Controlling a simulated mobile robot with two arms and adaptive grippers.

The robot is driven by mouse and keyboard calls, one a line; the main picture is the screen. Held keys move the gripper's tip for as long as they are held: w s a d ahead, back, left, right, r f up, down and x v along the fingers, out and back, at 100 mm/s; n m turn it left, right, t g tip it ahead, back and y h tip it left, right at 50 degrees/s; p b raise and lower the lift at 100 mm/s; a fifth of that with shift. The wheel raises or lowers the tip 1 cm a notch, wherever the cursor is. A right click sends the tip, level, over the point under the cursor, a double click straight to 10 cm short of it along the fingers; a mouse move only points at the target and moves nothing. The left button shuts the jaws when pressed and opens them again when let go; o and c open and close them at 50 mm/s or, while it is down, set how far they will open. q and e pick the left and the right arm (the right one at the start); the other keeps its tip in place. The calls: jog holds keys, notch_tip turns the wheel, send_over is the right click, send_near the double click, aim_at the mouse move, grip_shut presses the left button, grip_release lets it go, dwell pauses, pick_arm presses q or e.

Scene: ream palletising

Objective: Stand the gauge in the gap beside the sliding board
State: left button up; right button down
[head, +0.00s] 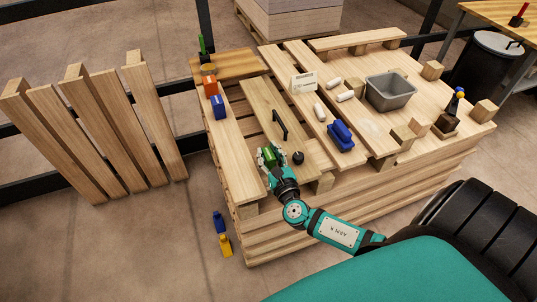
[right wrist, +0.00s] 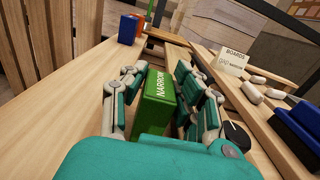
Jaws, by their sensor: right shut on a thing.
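My right gripper (head: 269,159) is shut on a green gauge (head: 269,152), which reads NARROW in the right wrist view (right wrist: 158,105). It holds the gauge upright, one finger on each side. The sliding board (head: 262,100) carries a black handle (head: 280,125) and a black knob (head: 298,157). The gauge is at the near part of the dark gap (head: 250,118) between this board and the left board (head: 228,140). I cannot tell whether its foot is inside the gap. My left gripper is not in view.
An orange block (head: 210,86) and a blue block (head: 219,107) stand on the left board. A card (head: 303,82) reads BOARDS, gap NARROW. A grey bin (head: 390,92), white rolls and a blue brush-like thing (head: 341,136) lie to the right. Two blocks are on the floor.

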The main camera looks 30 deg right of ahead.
jog(key=shift+f, duration=0.2)
jog(key=c, duration=1)
grip_release()
jog(key=shift+r, duration=0.1)
jog(key=shift+r, duration=0.15)
jog(key=v, duration=1.2)
jog(key=shift+b, duration=0.45)
